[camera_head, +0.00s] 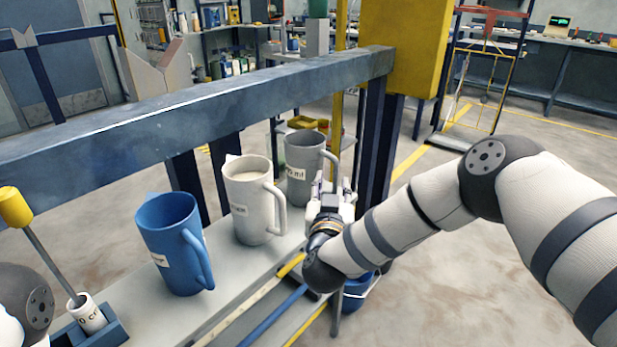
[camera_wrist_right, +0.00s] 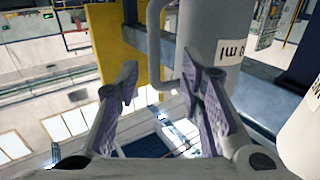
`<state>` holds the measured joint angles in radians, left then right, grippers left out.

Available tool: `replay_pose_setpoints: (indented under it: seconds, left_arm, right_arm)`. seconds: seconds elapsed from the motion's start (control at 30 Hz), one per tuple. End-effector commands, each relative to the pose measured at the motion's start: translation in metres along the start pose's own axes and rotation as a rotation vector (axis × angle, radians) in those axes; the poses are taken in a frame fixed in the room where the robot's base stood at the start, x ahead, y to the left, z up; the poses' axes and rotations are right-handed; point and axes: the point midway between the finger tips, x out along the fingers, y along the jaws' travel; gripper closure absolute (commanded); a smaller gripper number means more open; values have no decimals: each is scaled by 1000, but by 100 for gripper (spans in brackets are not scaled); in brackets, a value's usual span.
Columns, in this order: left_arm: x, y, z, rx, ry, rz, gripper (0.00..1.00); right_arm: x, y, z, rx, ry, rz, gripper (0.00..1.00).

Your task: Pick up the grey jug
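The grey jug (camera_head: 304,160) stands upright at the far end of the shelf, its handle on the right side. In the right wrist view the grey jug (camera_wrist_right: 208,30) fills the top, and its handle (camera_wrist_right: 155,40) shows between and beyond the fingers. My right gripper (camera_head: 334,186) is at the handle side of the jug, and partly hides its lower part. In the wrist view my right gripper (camera_wrist_right: 162,76) is open, fingers spread apart. Whether a finger touches the jug I cannot tell. My left gripper is out of view; only part of that arm shows at bottom left.
A white jug (camera_head: 248,205) and a blue jug (camera_head: 168,245) stand nearer on the same shelf (camera_head: 222,285). A blue-grey beam (camera_head: 200,105) runs behind them. A blue bucket (camera_head: 352,296) is below my right wrist. A yellow-handled tool (camera_head: 38,245) stands in a small cup at left.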

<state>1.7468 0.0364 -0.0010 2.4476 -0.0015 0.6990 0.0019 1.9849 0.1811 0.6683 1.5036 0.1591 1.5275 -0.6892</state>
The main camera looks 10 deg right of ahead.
Motion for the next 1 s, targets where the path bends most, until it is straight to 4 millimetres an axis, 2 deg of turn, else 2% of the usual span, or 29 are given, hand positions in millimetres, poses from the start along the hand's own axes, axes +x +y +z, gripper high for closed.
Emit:
replay_pose_setpoints:
  seconds: [0.13,0.23,0.33,0.5,0.53,0.67,1.0]
  left_arm:
    - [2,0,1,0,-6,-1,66]
    - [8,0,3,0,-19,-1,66]
    - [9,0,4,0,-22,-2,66]
    - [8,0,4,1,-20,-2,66]
    - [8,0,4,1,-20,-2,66]
    - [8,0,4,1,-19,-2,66]
    - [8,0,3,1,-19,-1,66]
  right_arm:
    - [28,7,-6,2,2,5,65]
    - [44,6,-4,1,-1,3,65]
    - [50,6,-5,0,-1,1,65]
    - [51,6,-8,1,1,0,65]
    - [51,6,-8,1,1,0,69]
    - [51,6,-8,1,1,0,99]
    - [51,5,-10,4,7,0,100]
